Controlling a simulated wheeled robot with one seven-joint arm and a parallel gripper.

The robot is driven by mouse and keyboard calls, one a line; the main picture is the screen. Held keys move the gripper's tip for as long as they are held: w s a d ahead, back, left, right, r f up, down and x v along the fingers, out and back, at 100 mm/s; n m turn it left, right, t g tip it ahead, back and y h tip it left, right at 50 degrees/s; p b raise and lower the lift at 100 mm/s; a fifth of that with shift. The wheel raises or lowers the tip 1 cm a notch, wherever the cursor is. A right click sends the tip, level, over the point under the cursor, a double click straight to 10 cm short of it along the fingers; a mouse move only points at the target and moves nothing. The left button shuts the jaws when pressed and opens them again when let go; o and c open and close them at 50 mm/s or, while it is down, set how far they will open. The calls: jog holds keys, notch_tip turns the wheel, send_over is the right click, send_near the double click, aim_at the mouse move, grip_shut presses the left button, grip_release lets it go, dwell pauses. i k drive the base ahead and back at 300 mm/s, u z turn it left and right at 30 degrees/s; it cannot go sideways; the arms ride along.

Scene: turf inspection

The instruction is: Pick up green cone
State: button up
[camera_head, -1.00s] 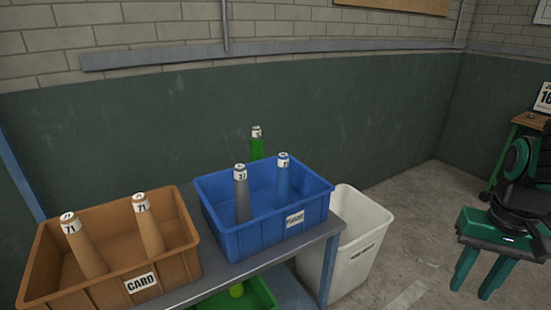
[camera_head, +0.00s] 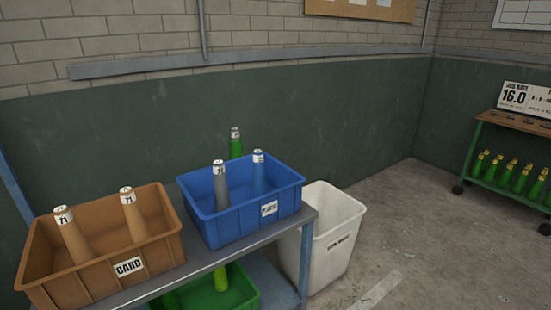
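A green cone (camera_head: 236,146) with a white-labelled top stands behind the blue bin, its lower part hidden by the bin. Another green cone (camera_head: 220,279) stands in a green bin (camera_head: 243,297) on the lower shelf, its top hidden by the shelf above. Several more green cones (camera_head: 520,180) with yellowish tops stand in a row on the lower shelf of a cart at the right edge. My gripper is not in view.
A brown bin (camera_head: 157,252) marked CARD holds two tan cones. The blue bin (camera_head: 238,228) holds a grey and a blue cone. Both stand on a grey bench (camera_head: 190,277). A white bin (camera_head: 335,235) stands beside it. Open floor lies before the wheeled cart (camera_head: 500,205).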

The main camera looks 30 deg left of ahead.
aim_at(236, 147)
jog(key=z, duration=0.2)
jog(key=k, duration=0.3)
jog(key=z, duration=0.15)
jog(key=i, duration=1.1)
jog(key=u, duration=0.85)
jog(key=i, duration=1.15)
jog(key=u, duration=1.1)
jog(key=i, duration=0.8)
jog(key=u, duration=0.45)
